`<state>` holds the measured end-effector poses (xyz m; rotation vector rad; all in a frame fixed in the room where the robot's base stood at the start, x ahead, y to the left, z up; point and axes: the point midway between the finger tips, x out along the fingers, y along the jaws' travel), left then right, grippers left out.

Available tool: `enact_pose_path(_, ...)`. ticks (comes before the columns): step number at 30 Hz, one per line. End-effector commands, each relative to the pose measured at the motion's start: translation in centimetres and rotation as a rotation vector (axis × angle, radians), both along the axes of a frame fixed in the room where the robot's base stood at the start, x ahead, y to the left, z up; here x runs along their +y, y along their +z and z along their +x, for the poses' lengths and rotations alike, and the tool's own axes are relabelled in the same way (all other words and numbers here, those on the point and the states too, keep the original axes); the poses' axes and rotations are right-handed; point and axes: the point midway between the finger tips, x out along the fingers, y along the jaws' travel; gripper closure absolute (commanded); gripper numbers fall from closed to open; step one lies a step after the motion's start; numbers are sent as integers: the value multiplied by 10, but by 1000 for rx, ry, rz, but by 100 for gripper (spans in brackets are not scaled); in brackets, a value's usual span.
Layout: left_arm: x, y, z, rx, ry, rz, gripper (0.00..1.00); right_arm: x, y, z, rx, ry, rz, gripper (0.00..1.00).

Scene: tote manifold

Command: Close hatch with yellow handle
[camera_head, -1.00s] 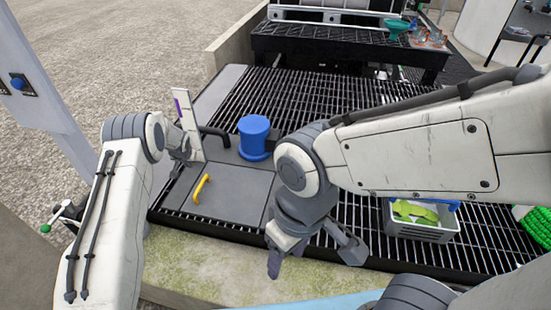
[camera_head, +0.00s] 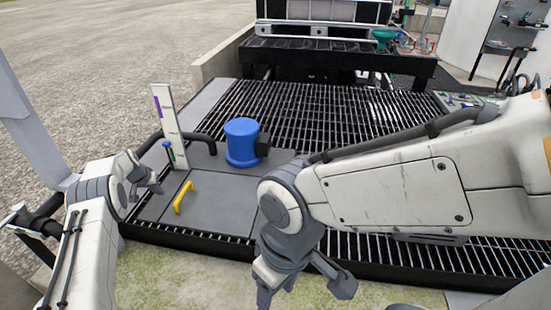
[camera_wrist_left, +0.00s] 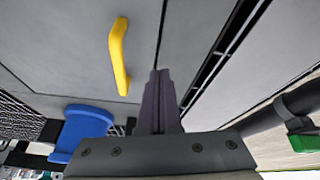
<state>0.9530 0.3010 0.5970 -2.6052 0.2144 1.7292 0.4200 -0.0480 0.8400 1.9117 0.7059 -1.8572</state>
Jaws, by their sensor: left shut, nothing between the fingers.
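The hatch (camera_head: 220,190) is a grey flat panel in the left part of the deck in the head view. It appears to lie level with the deck around it. Its yellow handle (camera_head: 183,197) is a bar near the panel's left side, and it also shows in the left wrist view (camera_wrist_left: 119,55). My left gripper (camera_head: 156,180) is just left of the handle, apart from it. In the left wrist view its fingers (camera_wrist_left: 158,98) are together with nothing between them. My right gripper (camera_head: 303,284) hangs at the front edge with its fingers spread and empty.
A blue cylinder (camera_head: 242,142) stands behind the hatch. A white upright plate (camera_head: 169,125) with a purple mark stands at its back left, near a black curved pipe (camera_head: 200,138). Black grating (camera_head: 330,110) covers the deck beyond. A black bench (camera_head: 340,52) stands at the back.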

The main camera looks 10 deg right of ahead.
Motion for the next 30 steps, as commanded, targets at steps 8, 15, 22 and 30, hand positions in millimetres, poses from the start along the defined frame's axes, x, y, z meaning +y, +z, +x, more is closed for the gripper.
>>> enact_pose_path(8, 13, -31, -3, -2, 7, 0, 100, 0, -34, 0, 0, 0, 0, 41)
enact_pose_path(15, 18, -37, -4, -1, 10, 1, 100, 0, -40, 0, 0, 0, 0, 41)
enact_pose_path(22, 18, -37, -4, -1, 10, 1, 100, 0, -39, 0, 0, 0, 0, 41)
enact_pose_path(30, 17, -37, -4, -1, 9, 1, 100, 0, -39, 0, 0, 0, 0, 41)
